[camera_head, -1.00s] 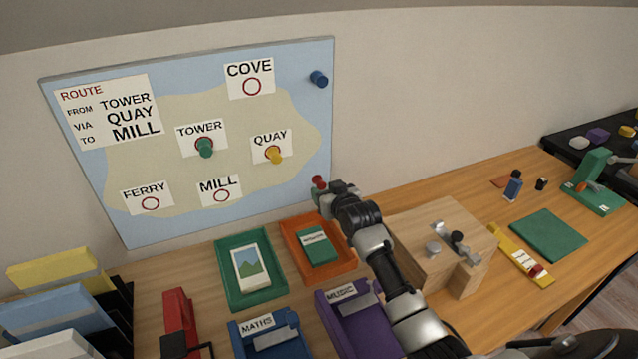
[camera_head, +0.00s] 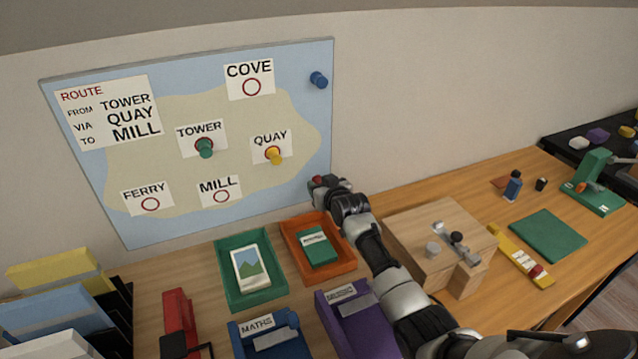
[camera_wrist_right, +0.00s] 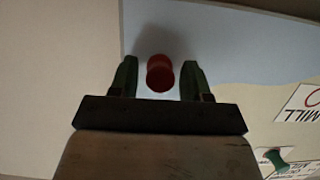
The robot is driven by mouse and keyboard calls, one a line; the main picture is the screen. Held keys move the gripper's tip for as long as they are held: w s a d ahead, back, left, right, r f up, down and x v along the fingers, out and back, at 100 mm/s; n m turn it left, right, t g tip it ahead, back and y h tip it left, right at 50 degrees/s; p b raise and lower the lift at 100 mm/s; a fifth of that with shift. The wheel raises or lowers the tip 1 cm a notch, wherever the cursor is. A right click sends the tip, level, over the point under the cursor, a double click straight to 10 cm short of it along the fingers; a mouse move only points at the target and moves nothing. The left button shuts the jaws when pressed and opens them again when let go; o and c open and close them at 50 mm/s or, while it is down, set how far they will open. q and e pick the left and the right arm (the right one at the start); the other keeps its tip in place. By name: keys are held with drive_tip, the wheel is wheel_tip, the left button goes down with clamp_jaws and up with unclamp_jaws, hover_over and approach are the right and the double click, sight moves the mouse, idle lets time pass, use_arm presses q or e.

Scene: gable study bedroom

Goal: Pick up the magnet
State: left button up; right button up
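A red magnet (camera_wrist_right: 160,73) is on the lower right part of the map board (camera_head: 300,60). In the head view the magnet (camera_head: 318,180) shows just past my right gripper (camera_head: 320,184). In the right wrist view my right gripper (camera_wrist_right: 158,80) is open, with one finger on each side of the magnet and a gap visible on both sides. A green magnet (camera_head: 205,148) is at TOWER, a yellow magnet (camera_head: 275,155) at QUAY, and a blue magnet (camera_head: 319,79) at the board's upper right. My left gripper is not in view.
Below the board are a green tray (camera_head: 228,290) with a picture card and an orange tray (camera_head: 345,266) with a green booklet. A wooden block with a metal fitting (camera_head: 415,222) stands right of my right arm. Blue and purple holders (camera_head: 340,318) are in front.

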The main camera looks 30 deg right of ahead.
drive_tip(key=c, duration=0.6)
drive_tip(key=r, duration=0.7)
drive_tip(key=shift+s+r+b, duration=0.1)
drive_tip(key=shift+s+b, duration=0.1)
drive_tip(key=shift+b, duration=0.1)
drive_tip(key=shift+s+a+b, duration=0.2)
drive_tip(key=shift+s, duration=3.05)
drive_tip(key=shift+s+a+b, duration=0.15)
drive_tip(key=shift+s+b, duration=0.05)
drive_tip(key=shift+s, duration=3.1)
drive_tip(key=shift+s+a+b, duration=0.2)
drive_tip(key=shift+s, duration=3.05)
drive_tip(key=shift+s+a+p, duration=0.15)
drive_tip(key=shift+s+p, duration=0.75)
drive_tip(key=shift+s, duration=1.1)
